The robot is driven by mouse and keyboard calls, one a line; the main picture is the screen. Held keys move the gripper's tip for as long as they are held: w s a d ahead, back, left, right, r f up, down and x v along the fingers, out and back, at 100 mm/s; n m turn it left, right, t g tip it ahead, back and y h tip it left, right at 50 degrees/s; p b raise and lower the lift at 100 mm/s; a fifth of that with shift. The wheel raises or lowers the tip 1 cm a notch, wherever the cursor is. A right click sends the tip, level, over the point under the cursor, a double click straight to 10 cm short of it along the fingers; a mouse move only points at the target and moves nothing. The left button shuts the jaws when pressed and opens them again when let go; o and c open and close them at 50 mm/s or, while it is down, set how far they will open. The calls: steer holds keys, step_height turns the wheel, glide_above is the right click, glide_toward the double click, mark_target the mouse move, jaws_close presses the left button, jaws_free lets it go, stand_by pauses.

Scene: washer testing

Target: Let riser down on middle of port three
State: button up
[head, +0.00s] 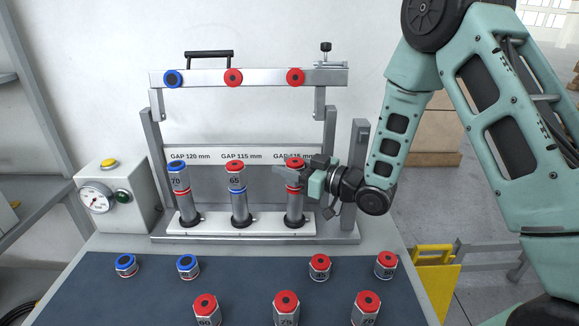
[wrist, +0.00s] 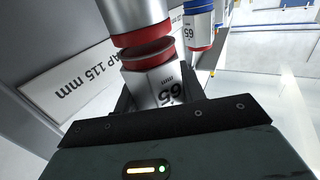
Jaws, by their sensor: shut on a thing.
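My gripper (head: 294,174) is shut on the riser (head: 295,163), a silvery piece with a red top, over port three, the rightmost port. The riser looks about in line with the post (head: 295,212). The fingers hide part of the riser.
Risers stand on port one (head: 177,181), marked 70, and port two (head: 236,180), marked 65. A beam (head: 200,78) with blue and red round pads spans above. Several loose risers, such as one marked 75 (head: 286,308), stand on the dark mat (head: 110,300). A gauge box (head: 125,195) is at left.

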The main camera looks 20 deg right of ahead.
steer(key=shift+f+b, duration=0.3)
steer(key=o, duration=1.2)
steer(key=shift+o, duration=0.2)
step_height(320, 180, up, 10)
steer(key=shift+r+b, duration=0.1)
steer(key=shift+b, duration=0.2)
